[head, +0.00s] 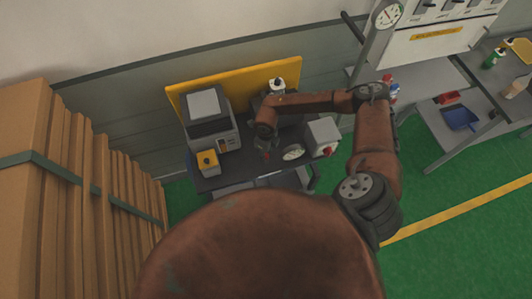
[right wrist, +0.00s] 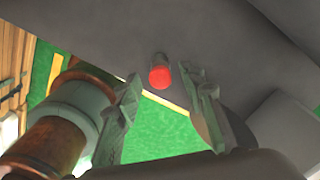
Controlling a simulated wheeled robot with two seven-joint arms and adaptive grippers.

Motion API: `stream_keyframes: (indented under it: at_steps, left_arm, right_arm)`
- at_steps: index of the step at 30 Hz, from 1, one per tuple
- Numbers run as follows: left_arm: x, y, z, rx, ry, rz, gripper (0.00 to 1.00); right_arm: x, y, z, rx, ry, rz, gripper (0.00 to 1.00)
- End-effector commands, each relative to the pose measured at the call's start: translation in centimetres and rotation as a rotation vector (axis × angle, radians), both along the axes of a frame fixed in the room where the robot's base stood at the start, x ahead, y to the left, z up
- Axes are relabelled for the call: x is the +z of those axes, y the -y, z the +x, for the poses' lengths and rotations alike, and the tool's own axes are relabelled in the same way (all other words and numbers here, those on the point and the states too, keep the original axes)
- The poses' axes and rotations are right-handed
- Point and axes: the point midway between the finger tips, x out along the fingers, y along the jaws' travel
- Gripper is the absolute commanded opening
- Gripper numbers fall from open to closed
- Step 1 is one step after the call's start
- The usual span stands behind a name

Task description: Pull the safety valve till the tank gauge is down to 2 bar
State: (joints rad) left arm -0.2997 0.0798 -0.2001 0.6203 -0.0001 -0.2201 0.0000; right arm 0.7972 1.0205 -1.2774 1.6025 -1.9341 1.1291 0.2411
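A small red cap (right wrist: 160,77) on a short stem, probably the safety valve's pull, shows in the right wrist view. My right gripper (right wrist: 161,82) is open, with one finger on each side of this cap in the picture; I see no contact. In the head view my right gripper (head: 265,145) hangs over the dark bench, with a bit of red below it. A round white gauge (head: 293,152) lies to its right; its reading is too small to tell. A larger dial (head: 387,14) stands on a post at the top. My left gripper is out of view.
The bench (head: 232,180) carries a grey machine (head: 209,115), a yellow box (head: 207,161) and a light grey box (head: 322,135) with a red knob. A yellow panel (head: 235,86) stands behind. Cardboard stacks (head: 75,180) crowd the left. Green floor (head: 460,250) is clear at the right.

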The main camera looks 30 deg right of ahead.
Motion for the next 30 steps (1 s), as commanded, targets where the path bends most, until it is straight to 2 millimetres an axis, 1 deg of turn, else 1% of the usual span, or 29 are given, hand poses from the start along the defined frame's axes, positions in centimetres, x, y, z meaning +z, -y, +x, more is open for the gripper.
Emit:
stream_keyframes:
  at_steps: [6,22,30]
  left_arm:
    - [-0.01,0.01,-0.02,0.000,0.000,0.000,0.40]
    - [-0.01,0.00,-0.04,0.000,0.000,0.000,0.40]
    - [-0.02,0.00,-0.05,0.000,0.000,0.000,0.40]
  right_arm:
    - [-0.05,0.00,-0.01,0.000,0.000,0.000,0.37]
    - [-0.01,-0.01,-0.01,0.000,0.000,0.000,0.01]
    - [0.00,-0.03,-0.02,0.000,-0.001,0.001,0.00]
